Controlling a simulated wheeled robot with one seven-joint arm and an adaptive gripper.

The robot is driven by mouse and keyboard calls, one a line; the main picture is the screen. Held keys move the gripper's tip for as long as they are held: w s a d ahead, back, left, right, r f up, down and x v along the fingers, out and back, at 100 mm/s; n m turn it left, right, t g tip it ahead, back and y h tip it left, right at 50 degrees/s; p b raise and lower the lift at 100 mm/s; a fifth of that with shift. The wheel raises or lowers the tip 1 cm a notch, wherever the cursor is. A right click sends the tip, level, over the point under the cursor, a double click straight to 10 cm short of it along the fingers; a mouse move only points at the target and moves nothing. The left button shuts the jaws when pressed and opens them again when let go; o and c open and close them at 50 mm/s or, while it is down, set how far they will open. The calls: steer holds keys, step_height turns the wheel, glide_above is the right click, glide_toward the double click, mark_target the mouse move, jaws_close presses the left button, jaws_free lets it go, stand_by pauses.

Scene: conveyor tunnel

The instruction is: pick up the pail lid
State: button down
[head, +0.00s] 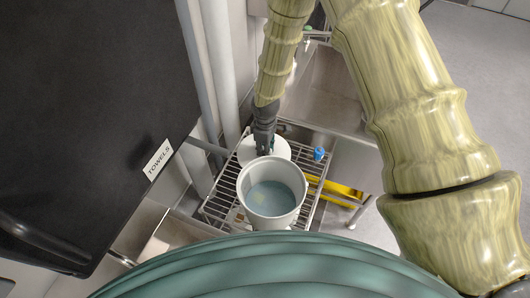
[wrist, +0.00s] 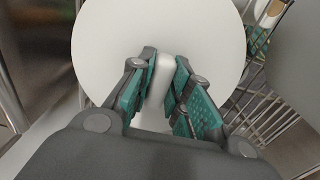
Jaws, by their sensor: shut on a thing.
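The pail lid (head: 281,151) is a round white disc behind the pail in the head view. In the wrist view the lid (wrist: 210,35) fills the top middle, with a raised white bar handle (wrist: 161,78) on it. My gripper (wrist: 163,85) has its teal-padded fingers on both sides of this handle, shut on it. In the head view my gripper (head: 265,145) reaches down onto the lid from above. The pail (head: 272,192) is open, pale grey, with bluish contents. Whether the lid touches the rack beneath cannot be told.
A wire rack (head: 216,207) carries the pail. A small blue item (head: 318,154) stands right of the lid. A yellow object (head: 335,188) lies lower right. A metal sink (head: 325,92) is behind. A black towel dispenser (head: 95,90) and grey pipes (head: 215,65) close off the left.

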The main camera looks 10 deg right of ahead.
steer(key=shift+r, duration=0.1)
steer(key=shift+r+b, duration=1.45)
steer(key=shift+r, duration=3.45)
steer(key=c, duration=2.1)
jaws_free()
jaws_close()
steer(key=shift+r, duration=0.1)
